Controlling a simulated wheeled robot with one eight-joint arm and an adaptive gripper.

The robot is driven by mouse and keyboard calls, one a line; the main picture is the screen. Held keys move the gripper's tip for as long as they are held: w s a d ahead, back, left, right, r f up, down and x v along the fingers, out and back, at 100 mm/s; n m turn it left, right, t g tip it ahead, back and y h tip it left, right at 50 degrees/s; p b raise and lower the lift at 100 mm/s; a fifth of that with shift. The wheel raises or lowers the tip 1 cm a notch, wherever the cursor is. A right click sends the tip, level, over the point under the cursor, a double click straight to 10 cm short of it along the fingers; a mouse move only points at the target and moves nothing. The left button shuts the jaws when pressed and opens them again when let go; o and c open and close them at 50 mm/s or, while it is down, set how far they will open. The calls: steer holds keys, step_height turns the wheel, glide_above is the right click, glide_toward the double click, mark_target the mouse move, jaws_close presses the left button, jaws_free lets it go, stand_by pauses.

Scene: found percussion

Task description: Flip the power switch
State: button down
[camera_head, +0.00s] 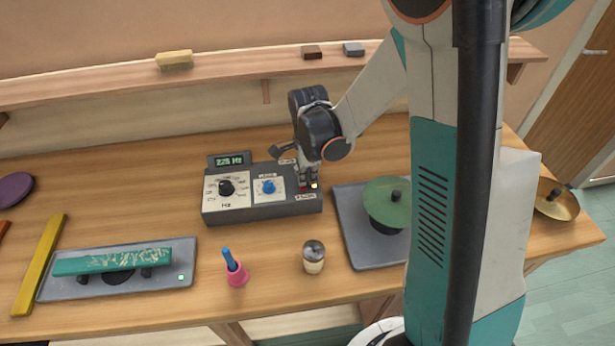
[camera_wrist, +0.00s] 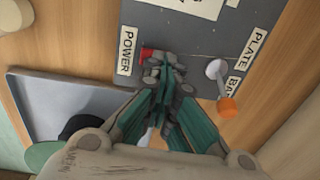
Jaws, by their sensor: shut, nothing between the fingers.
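The grey control box (camera_head: 262,211) sits on the wooden bench with a lit display (camera_head: 230,161) reading about 225 Hz. My gripper (camera_head: 308,184) is shut and empty, pointing down at the box's right end. In the wrist view the red power switch (camera_wrist: 146,53) shows beside the POWER label (camera_wrist: 126,51). My closed fingertips (camera_wrist: 163,68) are right next to the switch and partly cover it; I cannot tell if they touch. A second lever with an orange tip (camera_wrist: 227,106) stands by the PLATE and BAR labels, to the right of my fingers.
A tray with a green disc (camera_head: 385,205) lies right of the box. A teal bar (camera_head: 112,261) rests on another tray (camera_head: 180,265) at left. A shelf (camera_head: 230,77) runs behind.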

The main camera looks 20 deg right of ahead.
steer(key=shift+s+f, duration=0.1)
steer(key=shift+s+a, duration=0.1)
steer(key=shift+s, duration=0.65)
step_height(320, 180, up, 14)
steer(key=w+p, duration=0.2)
steer(key=p, duration=0.2)
steer(key=shift+w+d, duration=0.2)
steer(key=shift+w, duration=0.15)
steer(key=s+a+n+t+b, duration=0.1)
steer(key=s+n+t+b, duration=0.2)
steer(key=s+n, duration=0.6)
steer(key=s+a+r+n+t+b, duration=0.1)
steer(key=s+a+n+t+b, duration=0.1)
steer(key=s+n+b, duration=0.4)
steer(key=s+n+t, duration=0.1)
steer(key=s+n, duration=0.2)
steer(key=n, duration=0.2)
steer(key=shift+s, duration=0.35)
